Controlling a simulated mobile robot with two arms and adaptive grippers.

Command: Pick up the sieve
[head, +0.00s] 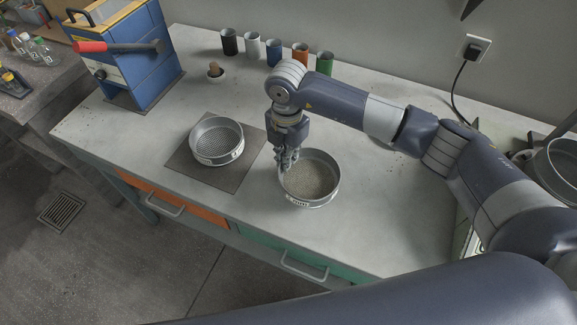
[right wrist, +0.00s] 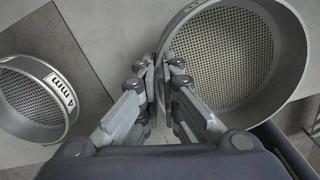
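A round metal sieve (head: 311,188) with a mesh bottom is at the middle of the bench, and it fills the upper right of the right wrist view (right wrist: 225,55). My right gripper (head: 287,160) points down at its left wall. In the right wrist view its fingers (right wrist: 161,75) are close together, with the sieve's wall between them. I cannot tell whether the sieve is clear of the bench. A second sieve (head: 217,141) sits to the left on a dark square mat (head: 238,180); its label reads 4 mm in the right wrist view (right wrist: 62,90). My left gripper is out of view.
Several coloured cups (head: 274,52) line the back wall. A blue machine with a red-handled lever (head: 130,65) stands at the left. A pan (head: 563,160) is at the far right. The bench's front right is clear.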

